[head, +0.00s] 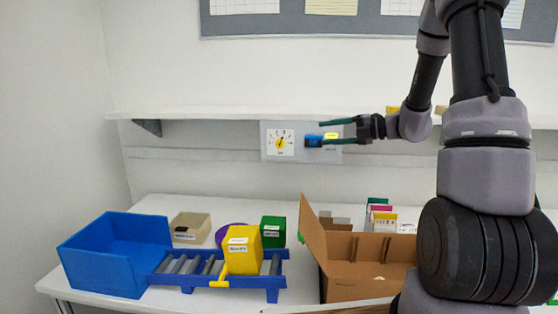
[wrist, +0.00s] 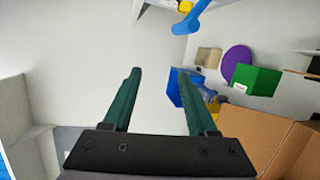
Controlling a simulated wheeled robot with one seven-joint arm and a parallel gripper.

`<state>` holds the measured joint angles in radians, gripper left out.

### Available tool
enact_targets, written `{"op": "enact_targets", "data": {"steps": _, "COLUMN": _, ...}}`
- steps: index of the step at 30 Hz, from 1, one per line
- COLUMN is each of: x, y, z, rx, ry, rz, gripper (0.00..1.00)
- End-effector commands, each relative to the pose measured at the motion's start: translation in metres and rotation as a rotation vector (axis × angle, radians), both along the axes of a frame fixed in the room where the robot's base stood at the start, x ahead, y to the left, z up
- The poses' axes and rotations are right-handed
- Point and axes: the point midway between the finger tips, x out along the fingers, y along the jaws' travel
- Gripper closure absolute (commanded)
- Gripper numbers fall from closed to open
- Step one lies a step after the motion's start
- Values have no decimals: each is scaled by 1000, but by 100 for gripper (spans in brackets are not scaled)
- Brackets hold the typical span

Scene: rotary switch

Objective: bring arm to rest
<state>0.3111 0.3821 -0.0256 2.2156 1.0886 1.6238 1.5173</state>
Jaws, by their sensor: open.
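My gripper (head: 323,133) is open in front of the wall panel (head: 268,153). Its two green fingers are spread, and nothing shows between them in the wrist view (wrist: 162,75). In the head view, the blue switch handle (head: 314,141) appears near the fingertips. In the wrist view, the blue handle (wrist: 194,18) is at the top, apart from the fingers. The panel carries a white dial plate (head: 280,143) with a yellow pointer and a small yellow label (head: 331,136). My arm comes in from the right.
A shelf (head: 220,112) runs along the wall just above the panel. On the table (head: 155,208) below stand a blue bin (head: 100,262), a roller rack with a yellow box (head: 242,248), a green box (head: 273,231) and an open cardboard box (head: 350,285). Free air lies left of the panel.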

Motion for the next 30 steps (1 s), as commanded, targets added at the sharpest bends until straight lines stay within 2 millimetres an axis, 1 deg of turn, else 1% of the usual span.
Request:
{"op": "enact_targets", "data": {"steps": 1, "x": -15, "y": 12, "z": 12, "rx": -84, "ry": -87, "rz": 65, "gripper": 42}}
{"op": "enact_targets", "data": {"steps": 3, "x": -38, "y": 24, "z": 22, "rx": -213, "ry": -219, "rz": 165, "gripper": 42}}
{"op": "enact_targets", "data": {"steps": 6, "x": -70, "y": 37, "z": 33, "rx": -390, "ry": -411, "rz": 313, "gripper": 42}}
{"op": "enact_targets", "data": {"steps": 9, "x": -101, "y": 45, "z": 41, "rx": -559, "ry": -609, "rz": 466, "gripper": 42}}
{"op": "enact_targets", "data": {"steps": 12, "x": -130, "y": 48, "z": 47, "rx": -721, "ry": -810, "rz": 624, "gripper": 42}}
{"op": "enact_targets", "data": {"steps": 16, "x": -163, "y": 45, "z": 53, "rx": -923, "ry": -1074, "rz": 837, "gripper": 42}}
{"op": "enact_targets", "data": {"steps": 21, "x": -200, "y": 32, "z": 62, "rx": -1176, "ry": -1414, "rz": 1137, "gripper": 42}}
{"op": "enact_targets", "data": {"steps": 23, "x": -211, "y": 25, "z": 65, "rx": -1262, "ry": -1529, "rz": 1248, "gripper": 42}}
{"op": "enact_targets", "data": {"steps": 27, "x": -232, "y": 9, "z": 76, "rx": -1454, "ry": -1782, "rz": 1525, "gripper": 42}}
{"op": "enact_targets", "data": {"steps": 30, "x": -243, "y": -2, "z": 85, "rx": -1568, "ry": -1926, "rz": 1716, "gripper": 42}}
